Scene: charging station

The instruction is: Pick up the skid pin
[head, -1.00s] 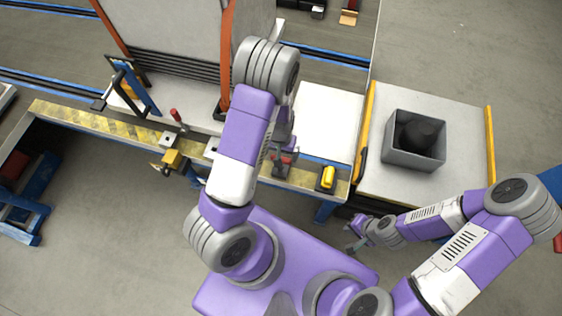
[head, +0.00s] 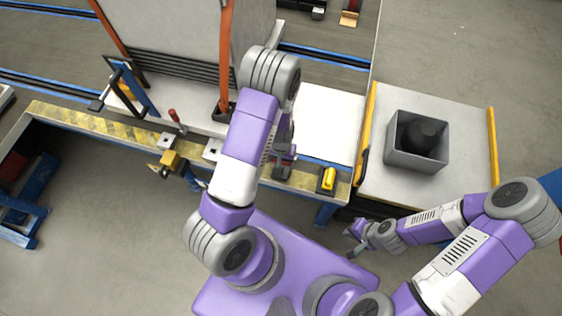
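A small red-handled pin (head: 175,117) stands on the bench's edge strip, left of my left arm; I take it for a skid pin. My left gripper (head: 283,165) points down over the bench edge, right of my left arm. Its fingers are small and partly hidden, so I cannot tell whether they are open or whether they hold anything. The spot under it is covered. My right gripper (head: 351,244) hangs low in front of the bench, beside the side table, with its fingers apart and empty.
A yellow-black switch box (head: 328,180) sits on the bench edge just right of my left gripper. A yellow clamp-like part (head: 170,160) juts from the front edge. A grey bin (head: 392,160) with a dark object stands on the side table (head: 455,120). A tall panel (head: 165,30) stands behind.

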